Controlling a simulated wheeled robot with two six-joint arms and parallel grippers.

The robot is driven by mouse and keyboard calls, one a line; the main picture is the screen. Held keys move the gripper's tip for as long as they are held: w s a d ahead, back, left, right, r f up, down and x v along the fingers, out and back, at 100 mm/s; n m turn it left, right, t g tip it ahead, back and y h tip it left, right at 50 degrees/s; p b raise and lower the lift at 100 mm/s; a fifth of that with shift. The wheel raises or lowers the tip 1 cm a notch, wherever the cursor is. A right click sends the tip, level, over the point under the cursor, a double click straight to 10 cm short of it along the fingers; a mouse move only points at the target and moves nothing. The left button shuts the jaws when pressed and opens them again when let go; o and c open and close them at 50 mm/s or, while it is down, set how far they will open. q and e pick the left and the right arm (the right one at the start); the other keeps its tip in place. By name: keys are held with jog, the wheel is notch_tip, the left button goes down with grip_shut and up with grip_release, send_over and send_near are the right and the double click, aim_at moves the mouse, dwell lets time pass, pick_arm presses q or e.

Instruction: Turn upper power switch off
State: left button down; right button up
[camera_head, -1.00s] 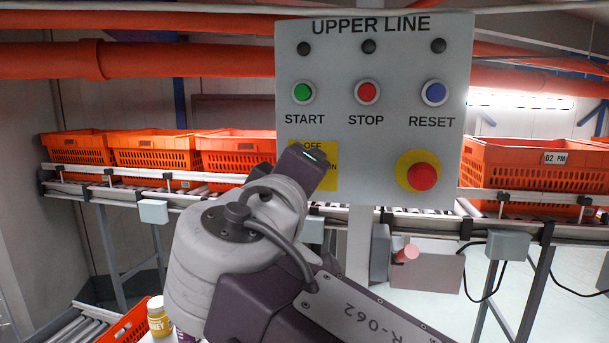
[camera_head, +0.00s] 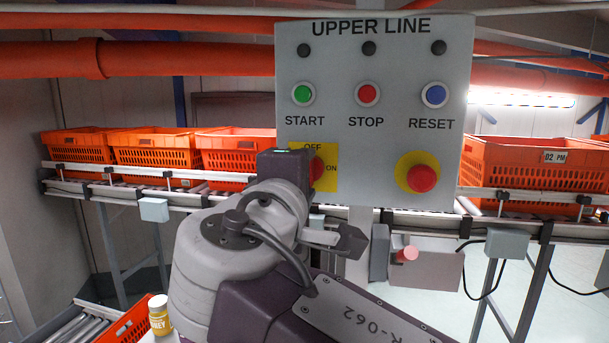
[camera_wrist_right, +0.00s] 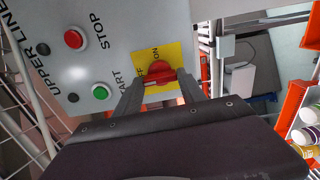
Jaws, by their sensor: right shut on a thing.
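The upper power switch is a red rotary knob (camera_head: 317,171) on a yellow plate (camera_head: 329,184) marked OFF at the top and ON at the right, on the grey UPPER LINE panel (camera_head: 390,125). In the head view my right wrist partly covers the plate, and the visible part of the knob looks upright. In the right wrist view the red knob (camera_wrist_right: 160,71) lies between the two fingers of my right gripper (camera_wrist_right: 160,82), which is shut on it. In that view the handle lies sideways, along the OFF side. My left gripper is not in view.
The panel also carries a green START button (camera_head: 303,93), a red STOP button (camera_head: 367,93), a blue RESET button (camera_head: 434,94) and a red emergency button (camera_head: 422,178). Orange totes (camera_head: 157,158) stand on the conveyor behind. A yellow-labelled jar (camera_head: 159,318) is at the lower left.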

jog(key=shift+r, duration=0.1)
dwell(0.3)
jog(key=o, duration=1.4)
jog(key=shift+c, duration=0.2)
jog(key=shift+w, duration=0.15)
jog(key=b+v, duration=0.2)
jog(key=v, duration=0.7)
